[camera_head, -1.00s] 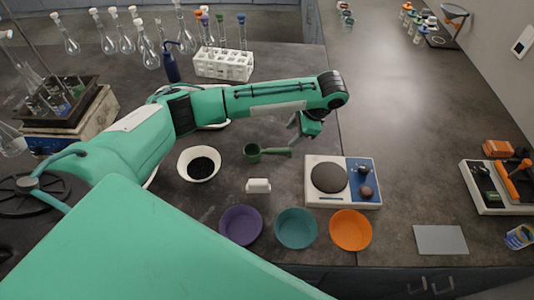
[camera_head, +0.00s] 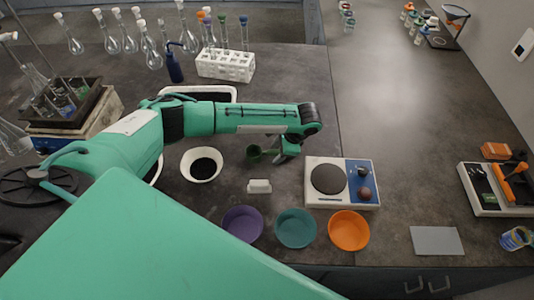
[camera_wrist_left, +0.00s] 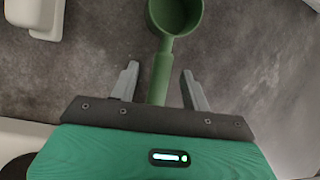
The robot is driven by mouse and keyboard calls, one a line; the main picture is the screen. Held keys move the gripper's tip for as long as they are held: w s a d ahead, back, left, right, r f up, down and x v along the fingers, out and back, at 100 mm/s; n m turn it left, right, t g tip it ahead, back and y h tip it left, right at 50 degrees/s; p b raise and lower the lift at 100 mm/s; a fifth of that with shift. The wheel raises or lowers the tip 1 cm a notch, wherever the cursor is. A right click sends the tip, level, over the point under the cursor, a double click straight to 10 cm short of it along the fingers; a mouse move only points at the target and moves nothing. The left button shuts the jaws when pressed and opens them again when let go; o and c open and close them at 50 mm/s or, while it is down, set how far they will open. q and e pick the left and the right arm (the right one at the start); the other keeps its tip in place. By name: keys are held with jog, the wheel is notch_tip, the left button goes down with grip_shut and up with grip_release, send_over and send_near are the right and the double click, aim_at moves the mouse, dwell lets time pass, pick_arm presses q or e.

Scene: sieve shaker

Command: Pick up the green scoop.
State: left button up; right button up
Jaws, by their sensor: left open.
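The green scoop (camera_head: 254,152) lies on the dark bench, right of a white bowl. In the left wrist view its round cup (camera_wrist_left: 176,14) is at the top and its handle (camera_wrist_left: 161,72) runs down between my jaws. My left gripper (camera_head: 282,158) is above the handle end in the head view, hiding part of the handle. In the left wrist view my left gripper (camera_wrist_left: 161,78) is open, one finger on each side of the handle, with gaps showing. My right gripper is not in view.
A white bowl with dark contents (camera_head: 187,169) is left of the scoop. A small white block (camera_head: 259,186) is in front. A hotplate-like device (camera_head: 313,194) is on the right. Purple (camera_head: 243,224), teal (camera_head: 295,228) and orange (camera_head: 348,231) bowls line the front edge.

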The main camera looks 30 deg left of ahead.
pick_arm(q)
grip_shut()
jog(key=shift+r, duration=0.55)
notch_tip(320, 180, up, 9)
jog(key=b, duration=0.2)
notch_tip(320, 180, up, 8)
jog(key=p, duration=0.2)
send_over(278, 151)
jog(key=shift+r, duration=1)
